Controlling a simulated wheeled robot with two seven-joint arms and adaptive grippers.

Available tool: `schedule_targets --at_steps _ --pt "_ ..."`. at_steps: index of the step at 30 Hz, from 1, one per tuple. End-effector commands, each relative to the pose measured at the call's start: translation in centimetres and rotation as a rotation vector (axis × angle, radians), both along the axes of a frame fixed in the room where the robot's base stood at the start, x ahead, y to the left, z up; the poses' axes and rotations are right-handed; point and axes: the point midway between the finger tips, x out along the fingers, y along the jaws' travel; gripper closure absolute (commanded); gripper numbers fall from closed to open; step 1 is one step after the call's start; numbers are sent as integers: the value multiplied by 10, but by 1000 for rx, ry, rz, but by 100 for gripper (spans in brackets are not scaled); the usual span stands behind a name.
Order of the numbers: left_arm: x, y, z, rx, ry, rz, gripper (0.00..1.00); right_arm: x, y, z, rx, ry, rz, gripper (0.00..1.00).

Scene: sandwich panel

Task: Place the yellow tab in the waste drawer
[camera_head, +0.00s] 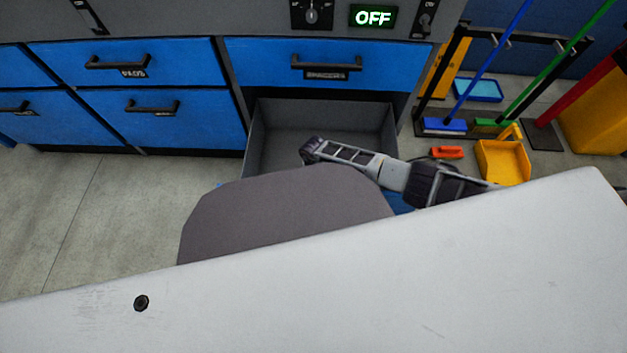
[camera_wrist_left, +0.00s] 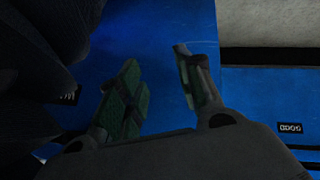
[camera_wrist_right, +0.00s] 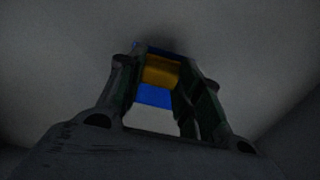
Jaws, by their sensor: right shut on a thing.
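The yellow tab (camera_wrist_right: 160,72) shows between the fingers of my right gripper (camera_wrist_right: 163,58) in the right wrist view, with a blue patch just below it. The gripper is shut on the tab. In the head view my right arm comes in from the right, and the right gripper (camera_head: 312,150) is at an open grey drawer (camera_head: 263,135). I cannot make out the tab there or tell its height above the drawer floor. My left gripper (camera_wrist_left: 162,95) is open and empty in front of a blue surface. It is outside the head view.
Blue closed drawers (camera_head: 185,118) with black handles are left of and above the open one. A large pale panel (camera_head: 330,275) and a grey rounded shape (camera_head: 280,215) cover the foreground. Bare floor lies at left.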

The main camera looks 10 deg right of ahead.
Motion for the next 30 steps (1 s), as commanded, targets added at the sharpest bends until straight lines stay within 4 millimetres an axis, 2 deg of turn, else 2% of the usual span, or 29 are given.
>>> schedule_targets --at_steps 8,9,14,30 --pt "1 -2 -2 -6 -3 0 64 0 0 -3 0 -1 0 89" --pt "1 -2 -2 -8 -3 0 64 0 0 -3 0 0 -1 62" --pt "1 -2 -1 -9 -4 1 64 0 0 -2 0 0 -1 43" --pt "1 -2 3 -6 -3 3 64 0 0 1 0 0 0 43"
